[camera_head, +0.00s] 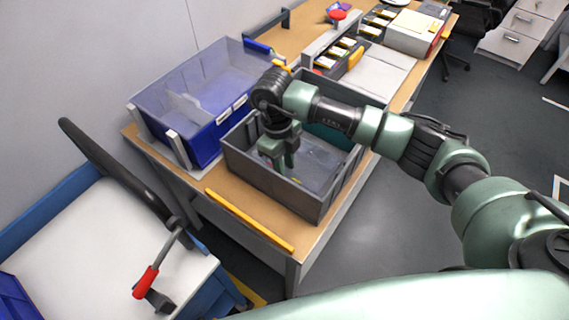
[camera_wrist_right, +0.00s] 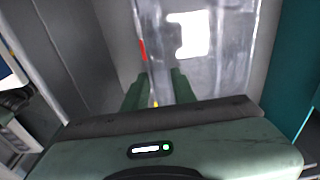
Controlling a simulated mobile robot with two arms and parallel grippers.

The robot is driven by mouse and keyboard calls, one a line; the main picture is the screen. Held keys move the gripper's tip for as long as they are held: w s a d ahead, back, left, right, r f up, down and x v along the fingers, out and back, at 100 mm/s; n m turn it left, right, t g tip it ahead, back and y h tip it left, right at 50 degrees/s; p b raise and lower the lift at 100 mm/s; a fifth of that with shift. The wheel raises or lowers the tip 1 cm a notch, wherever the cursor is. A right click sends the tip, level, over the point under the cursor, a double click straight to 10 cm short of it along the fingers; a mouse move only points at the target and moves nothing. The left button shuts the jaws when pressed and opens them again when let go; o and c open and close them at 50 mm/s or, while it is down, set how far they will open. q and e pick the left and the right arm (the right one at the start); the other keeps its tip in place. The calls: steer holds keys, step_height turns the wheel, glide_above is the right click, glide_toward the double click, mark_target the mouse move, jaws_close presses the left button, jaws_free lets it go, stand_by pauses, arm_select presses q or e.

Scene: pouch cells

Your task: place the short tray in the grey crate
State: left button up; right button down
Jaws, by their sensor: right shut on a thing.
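The grey crate (camera_head: 262,182) stands on the wooden table, open at the top. My right gripper (camera_head: 282,170) reaches down inside it. A clear, greyish short tray (camera_head: 322,165) is inside the crate, beside and below my fingers. In the right wrist view the tray (camera_wrist_right: 225,75) shows a white label and a red mark, and my right gripper (camera_wrist_right: 158,92) is shut on its near edge. Whether the tray rests on the crate floor cannot be told. My left gripper is not in view.
A blue bin (camera_head: 205,135) with clear dividers stands left of the crate. A teal item (camera_head: 335,134) is at the crate's far side. Boxes and trays (camera_head: 375,77) fill the table behind. A white-topped cart with a red-handled lever (camera_head: 146,281) stands at front left.

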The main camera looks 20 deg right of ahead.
steer(key=shift+f, duration=0.25)
steer(key=shift+f, duration=0.1)
steer(key=c, duration=1.1)
jaws_free()
steer(key=shift+c, duration=0.2)
step_height(320, 180, up, 12)
steer(key=w+b, duration=0.1)
steer(key=b, duration=0.1)
steer(key=shift+a+b, duration=0.4)
steer(key=shift+a, duration=0.05)
